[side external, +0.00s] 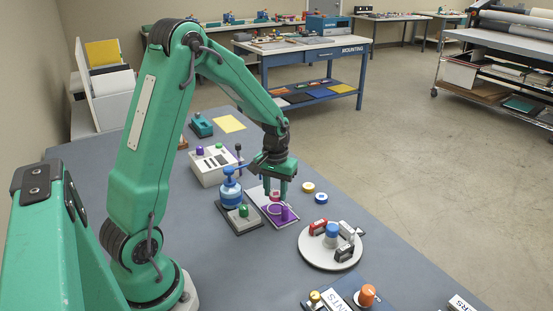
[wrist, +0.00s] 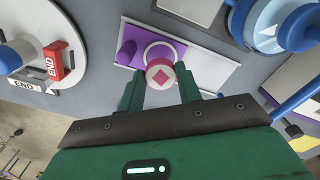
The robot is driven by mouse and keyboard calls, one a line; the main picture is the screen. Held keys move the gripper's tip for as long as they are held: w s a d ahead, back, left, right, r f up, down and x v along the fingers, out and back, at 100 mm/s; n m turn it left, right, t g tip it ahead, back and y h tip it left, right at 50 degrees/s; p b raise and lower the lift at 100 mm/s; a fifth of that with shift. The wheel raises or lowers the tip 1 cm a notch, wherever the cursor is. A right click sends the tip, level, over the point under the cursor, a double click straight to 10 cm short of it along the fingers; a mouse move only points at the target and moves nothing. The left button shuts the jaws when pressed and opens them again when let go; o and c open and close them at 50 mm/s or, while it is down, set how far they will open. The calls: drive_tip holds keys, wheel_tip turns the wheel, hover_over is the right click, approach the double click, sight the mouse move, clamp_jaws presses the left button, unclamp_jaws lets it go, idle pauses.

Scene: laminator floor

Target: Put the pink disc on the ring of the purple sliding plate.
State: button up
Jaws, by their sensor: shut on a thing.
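The disc is held between the two green fingertips (wrist: 160,90). The purple sliding plate (wrist: 150,52) lies below, with an upright purple knob (wrist: 127,55) left of the disc. In the side view the plate's ring (side external: 275,209) shows just below the fingers.
A blue bottle-like device (side external: 231,188) and a green-knobbed box (side external: 243,215) stand close left of the plate. A round white turntable (side external: 318,257) with red, blue and black pieces stands to the right. Yellow (side external: 308,187) and blue (side external: 321,198) discs lie behind.

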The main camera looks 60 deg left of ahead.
sight(275, 211)
drive_tip(key=shift+f, duration=2)
drive_tip(key=shift+f, duration=0.45)
drive_tip(key=shift+f, duration=0.25)
drive_tip(key=o, duration=0.9)
drive_tip(key=shift+d, duration=0.1)
drive_tip(key=shift+r, duration=0.15)
drive_tip(key=shift+o, duration=0.3)
wheel_tip(275, 211, up, 12)
drive_tip(key=shift+r, duration=0.6)
